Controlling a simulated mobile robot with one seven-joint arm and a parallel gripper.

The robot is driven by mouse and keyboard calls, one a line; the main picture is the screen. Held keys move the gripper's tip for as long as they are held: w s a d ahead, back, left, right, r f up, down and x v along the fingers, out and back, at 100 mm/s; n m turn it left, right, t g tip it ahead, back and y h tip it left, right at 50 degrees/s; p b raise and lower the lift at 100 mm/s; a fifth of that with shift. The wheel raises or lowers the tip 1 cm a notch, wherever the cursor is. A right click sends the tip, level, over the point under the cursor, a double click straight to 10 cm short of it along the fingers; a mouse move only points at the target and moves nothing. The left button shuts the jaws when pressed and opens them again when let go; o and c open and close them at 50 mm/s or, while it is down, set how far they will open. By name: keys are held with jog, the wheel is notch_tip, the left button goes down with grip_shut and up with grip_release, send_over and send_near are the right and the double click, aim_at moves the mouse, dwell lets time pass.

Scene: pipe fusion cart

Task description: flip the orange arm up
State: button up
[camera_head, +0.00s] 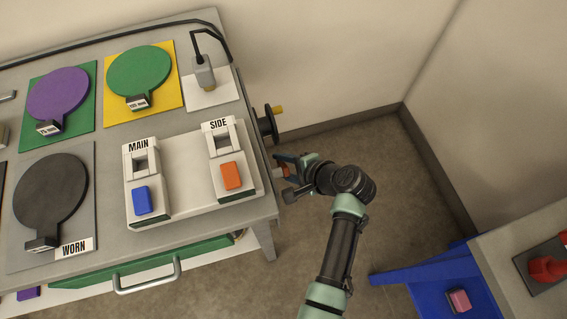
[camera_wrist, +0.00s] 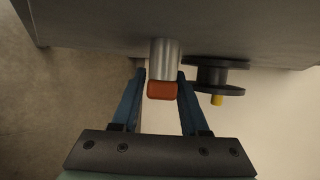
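The orange arm shows in the wrist view as a silver bar with an orange end block (camera_wrist: 161,90), at the side of the grey cart. In the head view a small piece of it (camera_head: 281,172) shows at the cart's right edge, mostly hidden by my gripper. My gripper (camera_wrist: 161,78) is open, with one blue finger on each side of the orange arm. The right finger is very close to it; I cannot tell if it touches. A thin gap shows at the left finger.
A black handwheel (camera_head: 267,122) with a yellow knob is close beside the orange arm. A white panel (camera_head: 185,165) on the cart top carries MAIN and SIDE switches, the latter with an orange button (camera_head: 231,175). A blue stand (camera_head: 430,285) is at lower right. Open floor lies between.

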grip_shut()
dwell(1.1)
